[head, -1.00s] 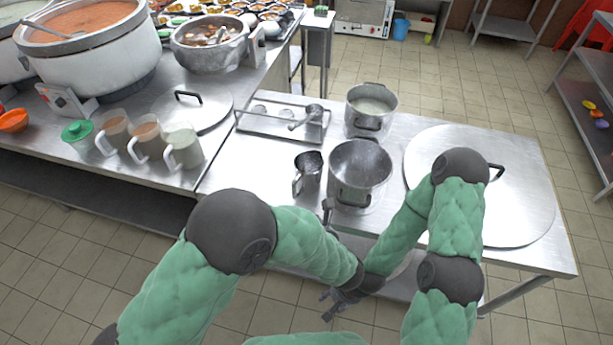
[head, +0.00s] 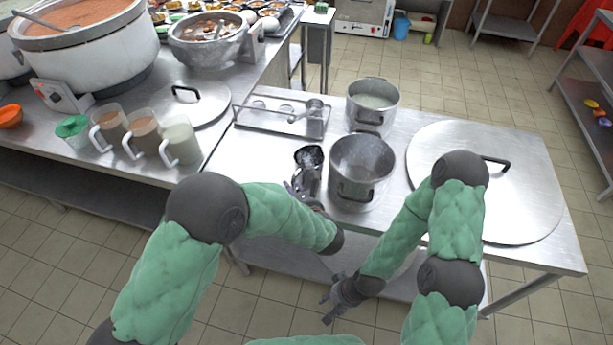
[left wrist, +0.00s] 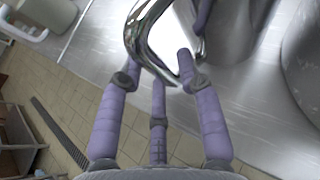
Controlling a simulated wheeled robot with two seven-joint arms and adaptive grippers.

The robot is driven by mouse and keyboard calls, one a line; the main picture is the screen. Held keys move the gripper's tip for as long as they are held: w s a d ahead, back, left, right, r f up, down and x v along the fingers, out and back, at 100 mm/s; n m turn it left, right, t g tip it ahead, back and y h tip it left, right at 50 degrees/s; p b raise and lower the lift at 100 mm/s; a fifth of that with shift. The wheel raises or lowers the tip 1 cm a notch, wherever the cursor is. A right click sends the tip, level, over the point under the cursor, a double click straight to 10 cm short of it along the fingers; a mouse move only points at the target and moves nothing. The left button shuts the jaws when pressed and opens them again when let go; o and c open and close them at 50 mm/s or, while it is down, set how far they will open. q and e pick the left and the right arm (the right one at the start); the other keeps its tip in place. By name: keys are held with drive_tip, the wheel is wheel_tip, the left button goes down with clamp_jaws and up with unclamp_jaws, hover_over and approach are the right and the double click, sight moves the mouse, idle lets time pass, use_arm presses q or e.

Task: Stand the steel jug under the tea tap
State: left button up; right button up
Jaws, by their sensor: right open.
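The steel jug (head: 309,158) stands on the steel table, left of a tall open pot. My left gripper (head: 302,188) is at the jug's near side. My right gripper (head: 335,300) is open and empty, low in front of the table's near edge. I cannot make out a tea tap in either view.
The tall pot (head: 361,172) stands close right of the jug, with another pot (head: 373,103) behind. A steel rack (head: 282,118) with a ladle is behind the jug. A large round lid (head: 485,180) covers the table's right. Several filled mugs (head: 145,135) stand on the left counter.

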use_arm(q)
drive_tip(key=shift+w+a, duration=0.1)
drive_tip(key=shift+w, duration=0.2)
clamp_jaws()
drive_tip(key=shift+r, duration=0.1)
